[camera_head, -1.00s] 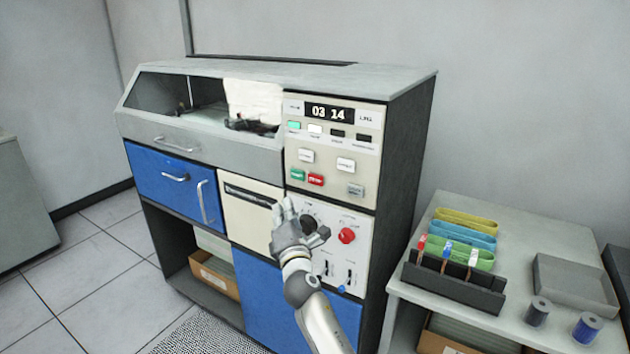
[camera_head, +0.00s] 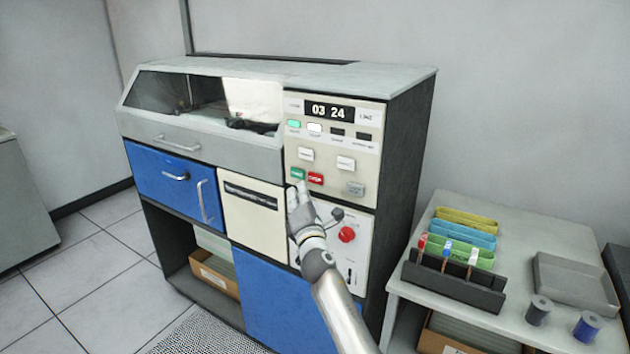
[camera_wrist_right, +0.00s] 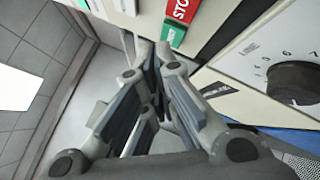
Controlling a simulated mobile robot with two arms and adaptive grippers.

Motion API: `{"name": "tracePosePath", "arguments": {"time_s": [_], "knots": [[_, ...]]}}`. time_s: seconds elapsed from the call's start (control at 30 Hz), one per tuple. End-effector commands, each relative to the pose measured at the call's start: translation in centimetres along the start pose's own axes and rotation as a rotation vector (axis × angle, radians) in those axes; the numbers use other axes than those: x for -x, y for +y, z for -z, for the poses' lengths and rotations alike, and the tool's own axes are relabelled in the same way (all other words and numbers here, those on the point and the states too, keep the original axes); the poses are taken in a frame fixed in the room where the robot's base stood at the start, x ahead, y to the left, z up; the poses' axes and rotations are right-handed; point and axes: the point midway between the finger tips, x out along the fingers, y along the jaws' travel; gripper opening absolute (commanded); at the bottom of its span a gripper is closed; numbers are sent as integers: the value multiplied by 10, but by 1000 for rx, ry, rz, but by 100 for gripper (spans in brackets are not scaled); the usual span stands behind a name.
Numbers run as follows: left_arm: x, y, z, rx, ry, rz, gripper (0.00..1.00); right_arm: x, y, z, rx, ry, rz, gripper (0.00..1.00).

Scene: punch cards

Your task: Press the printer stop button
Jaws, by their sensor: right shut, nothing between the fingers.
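The red stop button (camera_head: 315,179) is on the printer's cream control panel (camera_head: 325,198), just right of a green button (camera_head: 297,173). In the right wrist view the red button (camera_wrist_right: 181,9), with its white lettering partly cut off by the frame edge, sits beside the green button (camera_wrist_right: 173,37). My right gripper (camera_head: 300,187) is shut and empty, with its fingertips just below the green and red buttons. In the right wrist view its fingertips (camera_wrist_right: 152,48) are close to the green button; I cannot tell whether they touch the panel. My left gripper is not in view.
A counter display (camera_head: 329,111) reads 03 24 above other buttons. A red round knob (camera_head: 347,234) and a dark dial (camera_wrist_right: 294,82) are on the lower panel.

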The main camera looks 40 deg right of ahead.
Motion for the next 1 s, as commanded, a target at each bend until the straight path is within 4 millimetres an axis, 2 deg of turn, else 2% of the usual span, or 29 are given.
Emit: {"name": "tracePosePath", "arguments": {"time_s": [0.3, 1.0], "knots": [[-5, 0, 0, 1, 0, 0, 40, -19, -14, -13, 1, 1, -1, 0], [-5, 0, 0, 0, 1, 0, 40, -20, -15, -14, 0, 1, -1, 0]]}}
